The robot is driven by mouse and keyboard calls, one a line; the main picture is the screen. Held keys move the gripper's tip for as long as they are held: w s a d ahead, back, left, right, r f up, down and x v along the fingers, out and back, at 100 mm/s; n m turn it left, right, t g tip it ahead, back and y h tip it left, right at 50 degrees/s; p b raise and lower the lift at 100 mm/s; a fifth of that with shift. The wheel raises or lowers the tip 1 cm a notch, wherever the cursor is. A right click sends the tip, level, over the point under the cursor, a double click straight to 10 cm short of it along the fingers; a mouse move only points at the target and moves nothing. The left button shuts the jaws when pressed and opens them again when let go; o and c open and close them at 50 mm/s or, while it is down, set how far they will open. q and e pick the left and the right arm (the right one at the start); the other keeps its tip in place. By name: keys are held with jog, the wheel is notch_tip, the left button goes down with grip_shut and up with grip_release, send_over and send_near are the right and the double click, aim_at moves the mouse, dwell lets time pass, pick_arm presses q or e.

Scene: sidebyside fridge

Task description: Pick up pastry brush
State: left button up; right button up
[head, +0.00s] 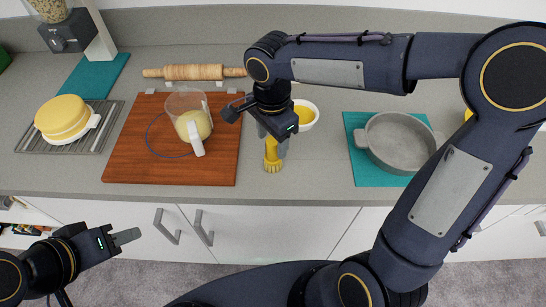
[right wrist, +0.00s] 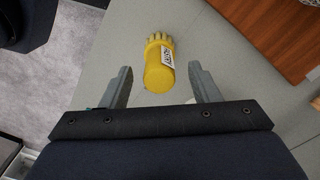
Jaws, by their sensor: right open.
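The pastry brush (head: 271,154) is yellow and stands or lies on the grey counter near its front edge, just right of the wooden board. In the right wrist view the brush (right wrist: 159,70) shows a yellow handle with a white label and pale bristles at its far end. My right gripper (right wrist: 158,74) is open, with one finger on each side of the handle's near end and gaps showing on both sides. In the head view it partly covers the brush. My left gripper (head: 126,237) is away at the lower left, in front of the cabinets; its finger opening is unclear.
A red-brown board (head: 125,165) bears a pitcher (head: 188,115). A rolling pin (head: 193,72) lies behind it. A white bowl (head: 310,116) with yellow contents is close behind my right gripper. A grey pot (head: 395,145) stands on a teal mat at right.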

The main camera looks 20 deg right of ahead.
aim_at(273, 154)
jog(key=shift+d+f, duration=0.1)
jog(key=shift+f, duration=1.45)
jog(key=shift+c, duration=0.5)
jog(key=c, duration=1)
jog(key=shift+r, duration=0.2)
